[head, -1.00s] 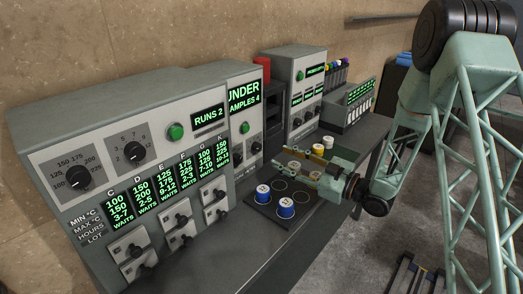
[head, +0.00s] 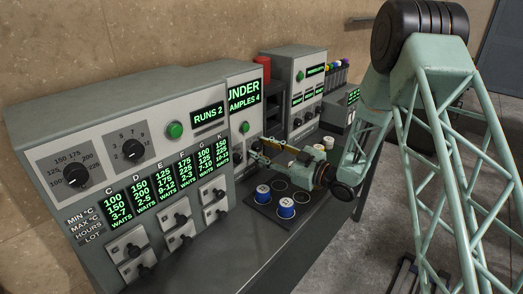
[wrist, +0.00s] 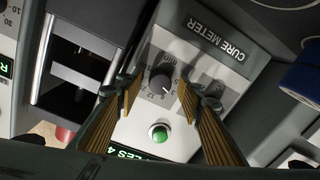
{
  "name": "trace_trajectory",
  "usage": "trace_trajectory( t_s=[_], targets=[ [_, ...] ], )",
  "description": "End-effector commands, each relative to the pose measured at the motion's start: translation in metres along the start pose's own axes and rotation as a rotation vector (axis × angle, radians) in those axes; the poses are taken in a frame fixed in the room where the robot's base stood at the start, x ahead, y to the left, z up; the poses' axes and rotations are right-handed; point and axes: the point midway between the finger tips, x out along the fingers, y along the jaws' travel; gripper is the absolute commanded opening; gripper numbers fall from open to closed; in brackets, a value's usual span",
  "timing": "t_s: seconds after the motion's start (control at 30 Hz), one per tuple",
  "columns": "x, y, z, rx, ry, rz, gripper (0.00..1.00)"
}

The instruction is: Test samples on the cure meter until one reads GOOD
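The cure meter (head: 245,110) stands left of my gripper (head: 256,152). Its display reads UNDER, with SAMPLES 4 below, partly cut off at the left. In the wrist view, the cure meter (wrist: 215,35) shows a dark dial (wrist: 162,77) and a lit green button (wrist: 160,132) between my two fingers. My gripper (wrist: 165,95) is open, with nothing between its fingers that I can see held. Two blue samples with white tops, the left one (head: 263,191) and the right one (head: 286,208), stand on the dark mat (head: 265,212). Part of one blue sample shows in the wrist view (wrist: 302,82).
A control panel (head: 100,175) reading RUNS 2 fills the left. A second tall machine (head: 290,85) stands behind, with a red object (head: 262,66) beside it. Pale round pieces (head: 327,143) lie beyond my gripper. The bench front (head: 245,245) is clear.

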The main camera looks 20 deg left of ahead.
Motion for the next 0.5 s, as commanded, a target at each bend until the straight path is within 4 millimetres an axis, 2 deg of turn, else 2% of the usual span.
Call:
trace_trajectory(
  t_s=[0.33, 0.5],
  targets=[
    [0.0017, 0.0003, 0.0001, 0.0, 0.0, 0.001, 0.35],
    [0.0016, 0.0003, 0.0001, 0.0, 0.0, 0.0, 0.2]
  ],
)
